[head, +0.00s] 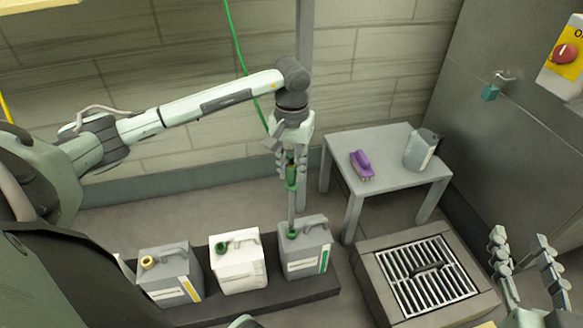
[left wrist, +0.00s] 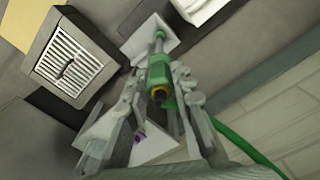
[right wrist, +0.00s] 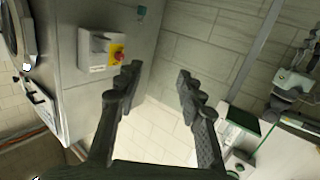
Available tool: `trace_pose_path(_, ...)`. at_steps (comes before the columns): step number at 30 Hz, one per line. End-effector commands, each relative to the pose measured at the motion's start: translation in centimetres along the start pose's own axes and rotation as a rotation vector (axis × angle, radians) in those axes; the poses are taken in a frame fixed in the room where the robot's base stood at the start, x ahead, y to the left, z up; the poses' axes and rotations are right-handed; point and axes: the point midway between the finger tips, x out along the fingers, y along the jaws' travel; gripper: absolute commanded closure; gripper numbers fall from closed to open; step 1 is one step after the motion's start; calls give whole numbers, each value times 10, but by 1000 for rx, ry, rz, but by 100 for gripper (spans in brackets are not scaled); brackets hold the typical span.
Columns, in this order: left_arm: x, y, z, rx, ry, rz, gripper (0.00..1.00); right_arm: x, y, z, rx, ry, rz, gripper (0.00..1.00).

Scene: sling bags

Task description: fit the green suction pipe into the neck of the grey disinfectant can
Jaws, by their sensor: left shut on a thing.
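The grey disinfectant can (head: 305,262) with a green label stripe stands at the right end of a dark low platform. Its green neck (head: 292,234) faces up. The green suction pipe (head: 291,176) hangs upright above it, with a green grip part and a thin grey tube. My left gripper (head: 290,158) is shut on the green part. The tube's lower end meets the neck in the head view; I cannot tell how deep it sits. The left wrist view shows the pipe (left wrist: 160,70) lined up with the green neck (left wrist: 160,35). My right gripper (head: 524,252) is open and empty.
A white can (head: 240,268) and a grey can with a yellow neck (head: 168,278) stand left of the grey can. A small table (head: 385,145) holds a purple brush (head: 362,162) and a grey jug (head: 421,150). A floor grate (head: 428,278) lies at right. A green hose (head: 237,42) runs up the wall.

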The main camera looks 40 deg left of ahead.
Motion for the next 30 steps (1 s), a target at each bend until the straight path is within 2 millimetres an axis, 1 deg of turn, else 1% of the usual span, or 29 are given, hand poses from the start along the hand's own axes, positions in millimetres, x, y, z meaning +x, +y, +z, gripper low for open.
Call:
trace_pose_path(4, 2, 0, 0, 0, 1, 0, 100, 0, -3, -7, 5, 34, -6, 62)
trace_pose_path(10, 2, 0, 0, -1, 1, 0, 100, 0, -4, -10, 7, 49, -9, 62)
trace_pose_path(23, 2, 0, 0, 0, 1, 0, 100, 0, -4, -10, 7, 49, -8, 62)
trace_pose_path(30, 3, 0, -1, 0, 3, 0, 100, 0, -5, -6, 7, 49, -9, 62)
